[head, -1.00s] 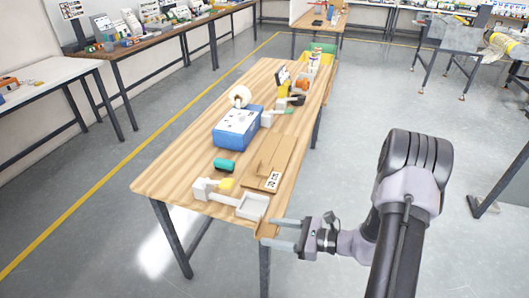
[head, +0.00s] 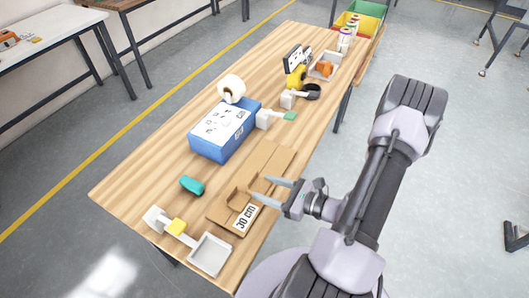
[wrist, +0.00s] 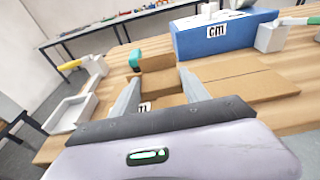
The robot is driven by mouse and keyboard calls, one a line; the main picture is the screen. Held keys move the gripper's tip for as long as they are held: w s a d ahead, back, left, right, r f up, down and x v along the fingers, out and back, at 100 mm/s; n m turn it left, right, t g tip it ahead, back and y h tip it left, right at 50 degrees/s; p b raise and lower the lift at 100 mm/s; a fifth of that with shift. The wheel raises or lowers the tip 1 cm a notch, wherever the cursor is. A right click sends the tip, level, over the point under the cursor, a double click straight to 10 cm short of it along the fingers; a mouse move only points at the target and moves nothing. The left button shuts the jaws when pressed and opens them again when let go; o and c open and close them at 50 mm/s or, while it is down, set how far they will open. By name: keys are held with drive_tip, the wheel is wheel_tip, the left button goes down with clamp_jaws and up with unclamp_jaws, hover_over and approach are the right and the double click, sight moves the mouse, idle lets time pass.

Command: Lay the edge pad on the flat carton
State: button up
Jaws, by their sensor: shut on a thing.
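The flat carton (head: 268,160) is a brown cardboard sheet lying on the wooden table, with a white label marked 30 cm (head: 245,219) at its near end. The edge pad (head: 238,197) is a folded brown cardboard piece over the carton's near part. My gripper (head: 262,187) comes from the right, with its two grey fingers wide apart and shut on the pad. In the wrist view the pad (wrist: 160,82) shows between the fingertips, and the carton (wrist: 245,85) lies beyond to the right. I cannot tell whether the pad touches the carton.
A blue box (head: 222,135) stands behind the carton. A tape roll (head: 231,88) and several tools stand further back.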

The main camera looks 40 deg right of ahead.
drive_tip(key=b, duration=0.3)
hover_over(273, 165)
drive_tip(key=shift+s+a+f, duration=0.2)
drive_tip(key=shift+a+f, duration=0.1)
drive_tip(key=shift+f, duration=0.4)
drive_tip(key=f, duration=0.1)
drive_tip(key=f+b, duration=0.2)
drive_tip(key=shift+w+d+f, duration=0.25)
drive_tip(key=shift+d+f, duration=0.05)
drive_tip(key=shift+f, duration=0.1)
drive_tip(key=shift+r, duration=0.2)
drive_tip(key=shift+f, duration=0.1)
drive_tip(key=o, duration=1.1)
drive_tip(key=shift+f, duration=0.1)
drive_tip(key=shift+c, duration=0.2)
drive_tip(key=o, duration=0.4)
